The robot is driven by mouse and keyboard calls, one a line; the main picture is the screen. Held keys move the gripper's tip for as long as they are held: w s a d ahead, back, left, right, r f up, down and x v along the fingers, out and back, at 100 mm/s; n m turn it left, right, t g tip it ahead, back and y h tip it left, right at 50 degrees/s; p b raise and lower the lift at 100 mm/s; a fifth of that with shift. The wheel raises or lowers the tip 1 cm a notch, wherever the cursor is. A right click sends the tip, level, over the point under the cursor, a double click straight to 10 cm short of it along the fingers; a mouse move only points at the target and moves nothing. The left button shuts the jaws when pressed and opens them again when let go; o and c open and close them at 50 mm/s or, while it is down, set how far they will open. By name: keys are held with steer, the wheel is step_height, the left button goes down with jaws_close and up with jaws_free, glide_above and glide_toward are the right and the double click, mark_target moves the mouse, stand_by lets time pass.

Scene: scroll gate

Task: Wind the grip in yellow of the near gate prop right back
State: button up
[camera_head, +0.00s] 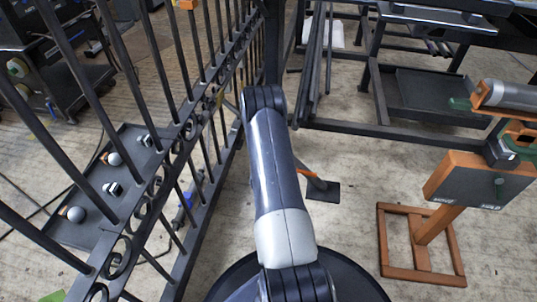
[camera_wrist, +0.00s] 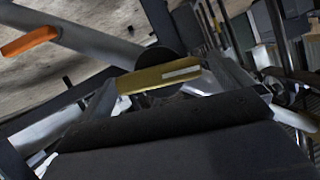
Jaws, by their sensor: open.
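The yellow grip (camera_wrist: 160,76) shows as a short bar with a pale stripe in the middle of the wrist view. It lies across the space between the fingers of my gripper (camera_wrist: 167,84). My gripper is open, with one finger near each end of the bar; I cannot tell whether either touches it. A grey cylindrical bar with an orange end (camera_wrist: 29,41) lies to the left of the yellow grip. The black scroll gate (camera_head: 187,130) stands at the left in the head view. My arm hides my gripper there.
An orange lever (camera_head: 306,173) with a dark foot plate (camera_head: 323,190) stands just right of my arm. A dark tray (camera_head: 80,218) with small parts lies beyond the gate. An orange stand with a dark box (camera_head: 480,182) is at the right. Dark racks (camera_head: 425,98) fill the back right.

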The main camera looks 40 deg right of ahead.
steer(key=shift+c, duration=0.6)
steer(key=c, duration=0.9)
steer(key=shift+o, duration=0.2)
steer(key=shift+s+f+b, duration=0.1)
steer(key=shift+f+b, duration=0.05)
steer(key=shift+b, duration=0.25)
steer(key=shift+d+m+t+y+b, duration=0.1)
steer(key=shift+m+t+y+b, duration=0.25)
steer(key=shift+m+b, duration=0.5)
steer(key=m+t+y, duration=0.1)
steer(key=m+t, duration=0.1)
steer(key=m, duration=0.1)
steer(key=shift+s+d, duration=0.1)
steer(key=shift+s, duration=0.05)
steer(key=m+t, duration=0.1)
steer(key=m, duration=0.1)
steer(key=m+t, duration=0.1)
steer(key=shift+f+m, duration=0.2)
steer(key=shift+m, duration=0.15)
steer(key=shift+s+f+m+t, duration=0.1)
steer(key=shift+m+t, duration=0.75)
steer(key=shift+m, duration=1.05)
steer(key=shift+d, duration=0.1)
